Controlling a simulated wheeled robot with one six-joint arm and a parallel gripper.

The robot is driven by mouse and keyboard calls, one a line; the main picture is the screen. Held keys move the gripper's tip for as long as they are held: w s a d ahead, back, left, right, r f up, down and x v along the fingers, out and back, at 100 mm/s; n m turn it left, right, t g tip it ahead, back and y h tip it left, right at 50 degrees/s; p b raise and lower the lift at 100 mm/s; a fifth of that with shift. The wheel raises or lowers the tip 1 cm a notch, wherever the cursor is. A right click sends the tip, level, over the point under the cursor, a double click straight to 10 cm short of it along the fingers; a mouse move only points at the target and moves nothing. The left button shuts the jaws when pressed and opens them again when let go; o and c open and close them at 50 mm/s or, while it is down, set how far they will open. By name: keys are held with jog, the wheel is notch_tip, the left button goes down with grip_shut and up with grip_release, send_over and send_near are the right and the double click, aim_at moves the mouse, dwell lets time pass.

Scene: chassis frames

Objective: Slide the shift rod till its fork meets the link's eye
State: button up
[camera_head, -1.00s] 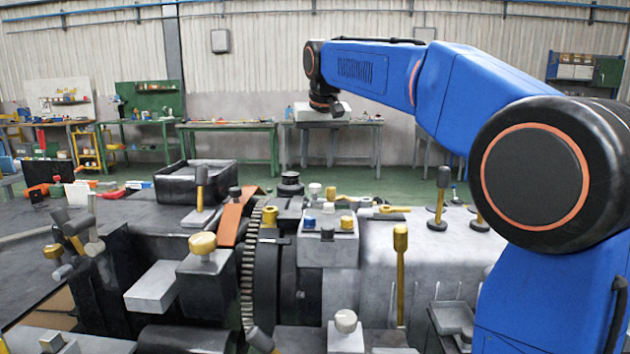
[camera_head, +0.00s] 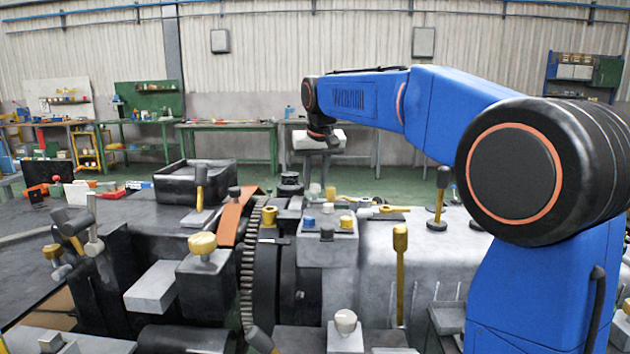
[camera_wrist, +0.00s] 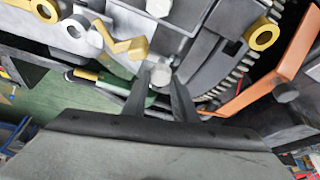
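In the wrist view my gripper (camera_wrist: 161,88) has two dark fingers standing apart. A round grey knob (camera_wrist: 160,76) shows between their tips; I see no clear grip on it. In the head view my wrist end (camera_head: 322,128) hangs above the far side of the machine, and the fingers cannot be made out. A brass forked piece (camera_wrist: 122,43) lies left of the fingers in the wrist view. A brass ring (camera_wrist: 262,34) stands to the right, beside the toothed wheel. I cannot tell for certain which parts are the shift rod and the link's eye.
The machine's toothed wheel (camera_head: 251,262) and orange bar (camera_head: 236,217) stand near the middle. Several upright brass-topped levers, one at the right (camera_head: 400,270), rise around it. A black tray (camera_head: 195,180) sits behind left. Green floor shows beyond.

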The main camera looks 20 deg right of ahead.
grip_shut()
jog(key=shift+s+d, duration=0.3)
jog(key=shift+d, duration=0.65)
jog(key=shift+s+d, duration=0.3)
jog(key=shift+d, duration=0.7)
jog(key=shift+s+d, duration=0.3)
jog(key=shift+d, duration=0.65)
jog(key=o, duration=0.7)
grip_release()
jog(key=shift+c, duration=0.2)
jog(key=v, duration=1.7)
jog(key=shift+r, duration=0.25)
jog(key=shift+s, duration=0.1)
